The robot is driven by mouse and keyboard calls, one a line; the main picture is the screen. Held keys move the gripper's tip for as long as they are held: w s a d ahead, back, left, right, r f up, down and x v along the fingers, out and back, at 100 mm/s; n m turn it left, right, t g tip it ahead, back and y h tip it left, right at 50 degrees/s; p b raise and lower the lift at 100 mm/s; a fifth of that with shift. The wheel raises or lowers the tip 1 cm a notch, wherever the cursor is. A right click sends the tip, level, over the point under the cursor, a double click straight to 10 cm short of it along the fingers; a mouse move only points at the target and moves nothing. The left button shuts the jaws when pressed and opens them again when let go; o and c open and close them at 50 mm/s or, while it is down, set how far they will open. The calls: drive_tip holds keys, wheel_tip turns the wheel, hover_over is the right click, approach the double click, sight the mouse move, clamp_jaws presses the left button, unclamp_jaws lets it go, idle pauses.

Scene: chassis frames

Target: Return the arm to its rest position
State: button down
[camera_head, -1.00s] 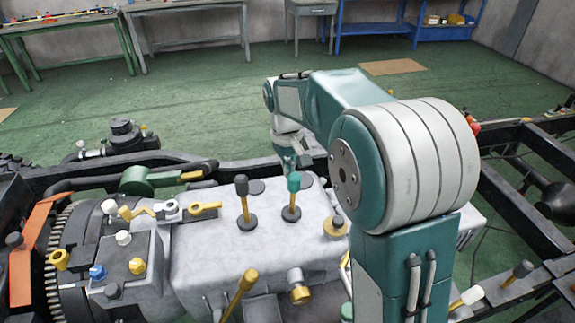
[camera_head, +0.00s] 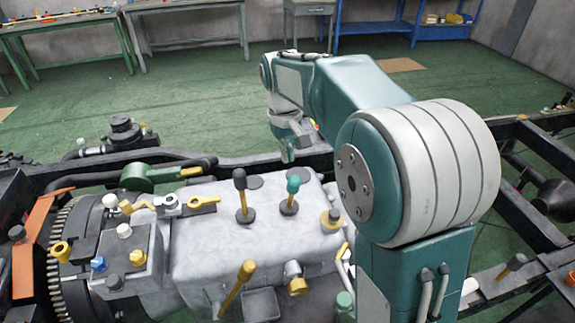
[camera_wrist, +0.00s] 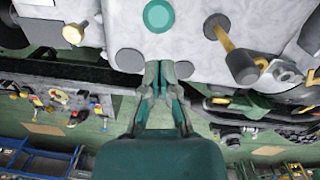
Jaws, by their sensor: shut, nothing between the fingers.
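My gripper (camera_head: 287,155) hangs from the end of my teal arm, above the far edge of the grey gearbox housing (camera_head: 205,240) in the head view. In the wrist view my gripper (camera_wrist: 160,72) has its fingers together with nothing between them. A lever with a teal knob (camera_head: 293,184) stands on the housing just in front of the gripper, apart from it. The teal knob (camera_wrist: 158,15) also shows at the top of the wrist view. A lever with a black knob (camera_head: 240,182) stands to its left, and its knob (camera_wrist: 242,66) is at the right in the wrist view.
The black chassis frame (camera_head: 540,150) runs around the housing. A green handle (camera_head: 150,175), several yellow levers and an orange bracket (camera_head: 32,240) are at the left. Open green floor lies behind, with workbenches (camera_head: 185,10) along the wall.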

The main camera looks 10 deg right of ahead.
wheel_tip(320, 180, up, 6)
drive_tip(key=s+r+m+t, duration=0.1)
drive_tip(key=s+r+t, duration=0.15)
drive_tip(key=s, duration=1.05)
drive_tip(key=s+f+t, duration=0.1)
drive_tip(key=s+f, duration=0.2)
drive_tip(key=s, duration=0.3)
drive_tip(key=s+d+f+m+t, duration=0.1)
drive_tip(key=s+f+t, duration=0.1)
drive_tip(key=s+f, duration=0.2)
drive_tip(key=shift+s+d+y, duration=0.15)
drive_tip(key=shift+s+y, duration=0.15)
drive_tip(key=shift+s, duration=0.7)
drive_tip(key=shift+f+t, duration=0.1)
drive_tip(key=shift+t, duration=0.15)
